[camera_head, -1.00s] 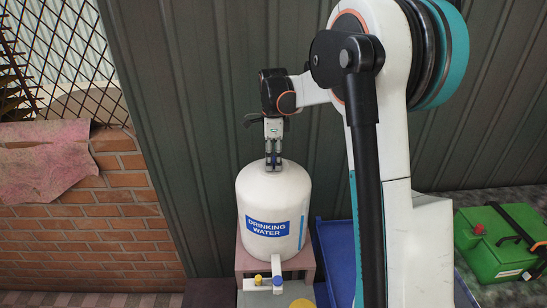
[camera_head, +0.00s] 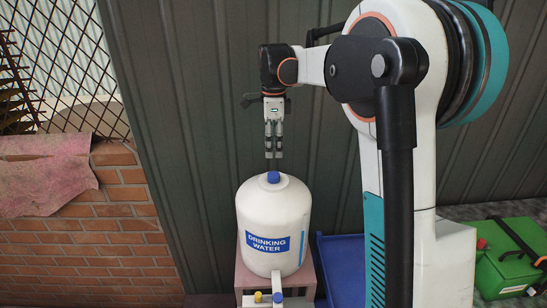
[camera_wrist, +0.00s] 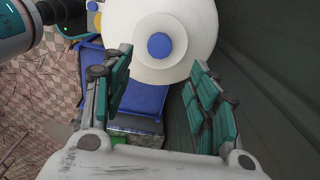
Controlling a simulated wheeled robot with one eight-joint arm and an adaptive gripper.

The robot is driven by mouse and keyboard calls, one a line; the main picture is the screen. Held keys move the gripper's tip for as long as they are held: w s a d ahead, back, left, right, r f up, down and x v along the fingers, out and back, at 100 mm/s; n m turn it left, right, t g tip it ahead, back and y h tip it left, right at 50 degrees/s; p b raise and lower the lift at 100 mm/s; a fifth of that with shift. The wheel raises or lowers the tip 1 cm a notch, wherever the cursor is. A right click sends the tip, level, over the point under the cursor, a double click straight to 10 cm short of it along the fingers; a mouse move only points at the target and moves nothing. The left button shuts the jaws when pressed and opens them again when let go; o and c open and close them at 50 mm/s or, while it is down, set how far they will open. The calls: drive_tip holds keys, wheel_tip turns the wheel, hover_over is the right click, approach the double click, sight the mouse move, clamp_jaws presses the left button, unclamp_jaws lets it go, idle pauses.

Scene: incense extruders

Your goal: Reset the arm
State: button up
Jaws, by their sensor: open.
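My gripper (camera_head: 274,154) hangs pointing down above the white drinking water jug (camera_head: 270,213), clear of it. The jug stands upright with its blue cap (camera_head: 273,177) on top and a blue label on its front. In the wrist view my gripper (camera_wrist: 160,75) has its two green-padded fingers apart with nothing between them. The blue cap (camera_wrist: 160,46) on the white jug top (camera_wrist: 190,20) shows beyond the fingertips, apart from them.
The jug stands on a pinkish stand (camera_head: 242,264) with taps in front. A blue tray (camera_head: 338,262) is to its right, partly behind my arm. A green box (camera_head: 505,262) lies at far right. A corrugated wall (camera_head: 200,120) rises close behind; a brick wall (camera_head: 80,245) is at left.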

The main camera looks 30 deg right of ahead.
drive_tip(key=shift+r, duration=0.8)
drive_tip(key=shift+s, duration=0.1)
drive_tip(key=s+a+f+n+t+b, duration=0.2)
drive_tip(key=s+a+f+n+b, duration=0.15)
drive_tip(key=s+n, duration=0.35)
drive_tip(key=s+a+f+n+t+b, duration=0.1)
drive_tip(key=s+a+f+n+b, duration=0.1)
drive_tip(key=s+a+n+b, duration=0.45)
drive_tip(key=s+a+f+n+t+b, duration=0.1)
drive_tip(key=s+f+n+t+b, duration=0.1)
drive_tip(key=s+f, duration=0.6)
drive_tip(key=s+a+f+n+t+b, duration=0.2)
drive_tip(key=s+f+n+b, duration=0.2)
drive_tip(key=s+f+n, duration=0.3)
drive_tip(key=shift+s+a+f, duration=0.25)
drive_tip(key=shift+s+f, duration=0.35)
drive_tip(key=shift+s, duration=0.1)
